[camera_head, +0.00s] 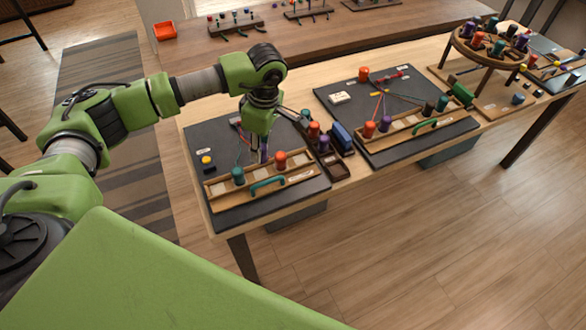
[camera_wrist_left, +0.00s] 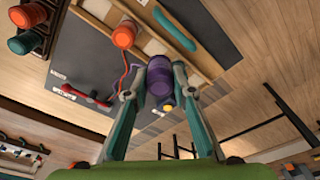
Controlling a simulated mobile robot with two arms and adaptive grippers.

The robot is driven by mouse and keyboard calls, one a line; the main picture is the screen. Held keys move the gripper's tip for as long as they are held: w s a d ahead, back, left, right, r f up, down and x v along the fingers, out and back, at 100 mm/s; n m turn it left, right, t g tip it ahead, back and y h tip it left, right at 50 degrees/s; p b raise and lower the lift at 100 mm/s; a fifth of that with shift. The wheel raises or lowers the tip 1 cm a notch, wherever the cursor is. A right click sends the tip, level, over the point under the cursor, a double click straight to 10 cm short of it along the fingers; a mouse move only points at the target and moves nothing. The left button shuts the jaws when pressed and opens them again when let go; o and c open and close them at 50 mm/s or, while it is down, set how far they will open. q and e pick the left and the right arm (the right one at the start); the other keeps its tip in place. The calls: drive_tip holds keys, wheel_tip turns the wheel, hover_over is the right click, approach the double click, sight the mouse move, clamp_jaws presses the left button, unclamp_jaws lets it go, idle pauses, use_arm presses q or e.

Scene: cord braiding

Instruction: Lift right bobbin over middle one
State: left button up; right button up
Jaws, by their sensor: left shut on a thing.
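My left gripper (camera_head: 263,150) is over the left black board and shut on a purple bobbin (camera_wrist_left: 159,78), which fills the space between its fingers (camera_wrist_left: 152,92) in the left wrist view. In the head view the purple bobbin (camera_head: 264,155) shows just below the fingers, between the other two. An orange bobbin (camera_head: 280,160) stands in the wooden tray (camera_head: 222,189) to its right; it also shows in the wrist view (camera_wrist_left: 124,35). A teal bobbin (camera_head: 238,175) stands at the tray's left. Thin cords run back from the bobbins. My right gripper is not in view.
A teal handle (camera_head: 267,185) is on the tray's front. A yellow piece (camera_head: 206,160) lies left.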

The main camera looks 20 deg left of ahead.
use_arm(q)
drive_tip(key=shift+w+a+f, duration=0.15)
drive_tip(key=shift+a, duration=0.5)
drive_tip(key=f+b, duration=0.1)
drive_tip(key=f, duration=0.2)
drive_tip(key=f+b, duration=0.1)
drive_tip(key=shift+w+a+f+b, duration=0.1)
drive_tip(key=shift+w+f+b, duration=0.2)
drive_tip(key=shift+f, duration=0.05)
drive_tip(key=shift+f+b, duration=0.45)
drive_tip(key=shift+f, duration=0.45)
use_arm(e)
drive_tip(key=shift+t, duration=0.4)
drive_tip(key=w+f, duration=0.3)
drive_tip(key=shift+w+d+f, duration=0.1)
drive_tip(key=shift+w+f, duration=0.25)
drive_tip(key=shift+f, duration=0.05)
